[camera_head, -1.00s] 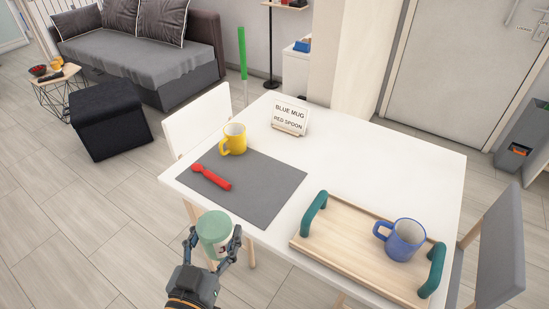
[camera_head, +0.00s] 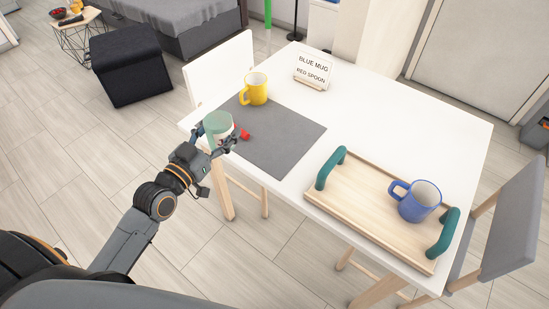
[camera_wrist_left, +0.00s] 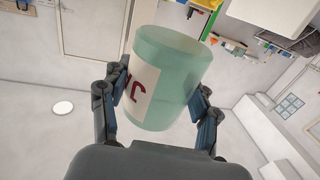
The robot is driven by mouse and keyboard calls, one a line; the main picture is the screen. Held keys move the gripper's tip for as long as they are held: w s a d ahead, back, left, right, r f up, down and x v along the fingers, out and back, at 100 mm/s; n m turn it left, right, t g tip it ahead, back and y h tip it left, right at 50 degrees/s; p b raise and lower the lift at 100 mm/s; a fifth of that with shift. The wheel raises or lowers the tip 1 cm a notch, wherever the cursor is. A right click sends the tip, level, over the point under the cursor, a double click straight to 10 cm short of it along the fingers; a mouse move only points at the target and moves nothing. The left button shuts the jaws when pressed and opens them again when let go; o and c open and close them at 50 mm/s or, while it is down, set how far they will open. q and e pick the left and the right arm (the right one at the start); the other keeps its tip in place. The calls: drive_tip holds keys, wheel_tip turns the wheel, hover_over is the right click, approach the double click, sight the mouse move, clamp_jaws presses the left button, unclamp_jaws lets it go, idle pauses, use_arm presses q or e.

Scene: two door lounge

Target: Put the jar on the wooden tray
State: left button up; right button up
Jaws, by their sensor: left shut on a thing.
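My left gripper (camera_head: 219,142) is shut on a pale green jar (camera_head: 217,124) with a white label. In the left wrist view the jar (camera_wrist_left: 167,75) sits tilted between the two fingers. In the head view it overlaps the grey mat's left corner and hides most of the red spoon (camera_head: 245,134); its height above the table cannot be told. The wooden tray (camera_head: 345,200) with two teal handles lies at the table's front right. A blue mug (camera_head: 415,201) stands on its right part. The tray's left part is bare. My right gripper is not in view.
A yellow mug (camera_head: 254,89) stands at the back edge of the grey mat (camera_head: 277,138). A sign (camera_head: 312,68) reading "BLUE MUG RED SPOON" stands behind on the white table (camera_head: 380,107). A white chair (camera_head: 222,70) is at the left, a grey chair (camera_head: 512,215) at the right.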

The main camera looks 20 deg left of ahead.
use_arm(q)
drive_tip(key=w+d+f, duration=0.2)
drive_tip(key=d, duration=0.1)
drive_tip(key=w+d+f, duration=0.6)
drive_tip(key=shift+w+d+f, duration=0.1)
drive_tip(key=shift+d+f, duration=0.1)
drive_tip(key=shift+d, duration=0.15)
drive_tip(key=f, duration=0.2)
drive_tip(key=w+d+f, duration=0.1)
drive_tip(key=shift+f+b, duration=0.25)
drive_tip(key=shift+b, duration=0.1)
drive_tip(key=shift+f, duration=0.35)
drive_tip(key=shift+s+f, duration=0.1)
drive_tip(key=shift+f, duration=0.15)
drive_tip(key=o, duration=1.3)
drive_tip(key=shift+c, duration=0.2)
